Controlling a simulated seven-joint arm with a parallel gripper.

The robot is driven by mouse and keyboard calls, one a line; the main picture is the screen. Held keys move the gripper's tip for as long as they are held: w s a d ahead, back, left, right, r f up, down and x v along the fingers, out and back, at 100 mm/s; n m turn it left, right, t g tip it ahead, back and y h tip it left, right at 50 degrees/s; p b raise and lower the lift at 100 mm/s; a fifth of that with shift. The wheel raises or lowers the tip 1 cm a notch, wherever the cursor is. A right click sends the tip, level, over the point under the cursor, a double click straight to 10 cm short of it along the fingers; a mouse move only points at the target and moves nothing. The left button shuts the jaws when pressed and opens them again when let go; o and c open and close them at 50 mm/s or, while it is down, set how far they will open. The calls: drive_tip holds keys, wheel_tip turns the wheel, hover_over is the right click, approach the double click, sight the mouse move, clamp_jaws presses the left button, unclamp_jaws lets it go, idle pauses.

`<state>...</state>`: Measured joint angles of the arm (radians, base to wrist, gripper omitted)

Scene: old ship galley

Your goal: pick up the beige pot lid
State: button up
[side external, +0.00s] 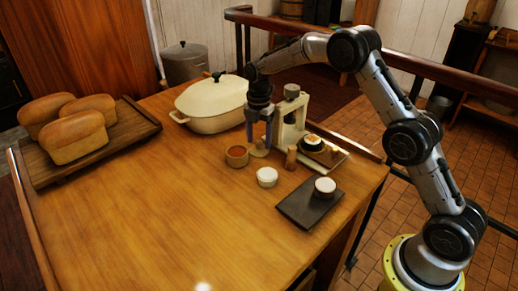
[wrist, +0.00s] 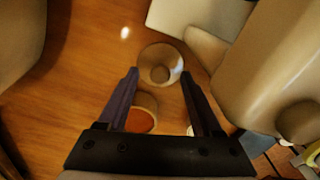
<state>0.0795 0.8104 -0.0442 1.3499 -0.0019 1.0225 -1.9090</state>
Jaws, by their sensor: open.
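I cannot tell the exact height gap. A large cream pot (side external: 210,122) with a cream lid (side external: 205,95) and dark knob stands left of my gripper in the side view.
A brown cup with orange contents (side external: 237,157) and a white cup (side external: 267,177) stand close to my gripper. A beige upright appliance (side external: 290,112) is just right of it. A dark board (side external: 298,208) and a bread tray (side external: 140,127) flank clear table at the front.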

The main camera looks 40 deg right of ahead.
clamp_jaws()
drive_tip(key=shift+r, duration=0.15)
idle(0.4)
